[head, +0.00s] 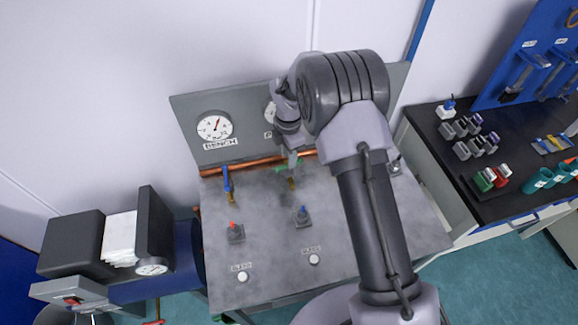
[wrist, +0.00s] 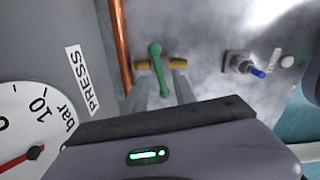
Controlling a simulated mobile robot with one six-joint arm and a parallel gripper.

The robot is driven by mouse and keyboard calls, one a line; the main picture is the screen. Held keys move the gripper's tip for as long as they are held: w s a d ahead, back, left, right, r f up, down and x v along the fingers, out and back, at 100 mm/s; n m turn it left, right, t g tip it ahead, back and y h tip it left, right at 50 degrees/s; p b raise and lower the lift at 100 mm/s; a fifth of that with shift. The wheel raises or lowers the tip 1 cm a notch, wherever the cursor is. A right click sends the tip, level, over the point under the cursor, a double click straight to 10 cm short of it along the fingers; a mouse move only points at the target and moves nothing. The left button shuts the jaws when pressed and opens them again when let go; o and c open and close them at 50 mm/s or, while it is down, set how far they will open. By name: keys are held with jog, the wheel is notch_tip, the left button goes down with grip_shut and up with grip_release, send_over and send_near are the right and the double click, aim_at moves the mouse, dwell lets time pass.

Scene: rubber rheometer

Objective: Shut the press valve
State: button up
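The press valve has a green handle (wrist: 159,72) between brass fittings (wrist: 179,64), beside the copper pipe in the wrist view. My gripper (wrist: 164,92) is open, with one grey finger on each side of the handle. I cannot tell whether either finger touches it. In the head view my gripper (head: 292,160) is over the back of the grey bench panel, and the valve is mostly hidden by it. The PRESS label (wrist: 82,78) and a gauge in bar (wrist: 30,135) are at the left of the wrist view.
A blue-handled valve (head: 227,180) stands left of my gripper, below the BENCH gauge (head: 214,127). A copper pipe (head: 245,163) runs along the panel's back. A red-tipped switch (head: 235,232) and a blue-tipped switch (head: 303,216) stand nearer the front. A black side table (head: 440,165) is at right.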

notch_tip(320, 180, down, 5)
jog(key=shift+r+b, duration=0.2)
jog(key=shift+b, duration=0.1)
grip_shut()
jog(key=shift+m, duration=1.2)
grip_release()
notch_tip(320, 180, up, 18)
jog(key=p, duration=0.3)
jog(key=shift+f+p, duration=0.25)
jog(key=shift+p, duration=0.05)
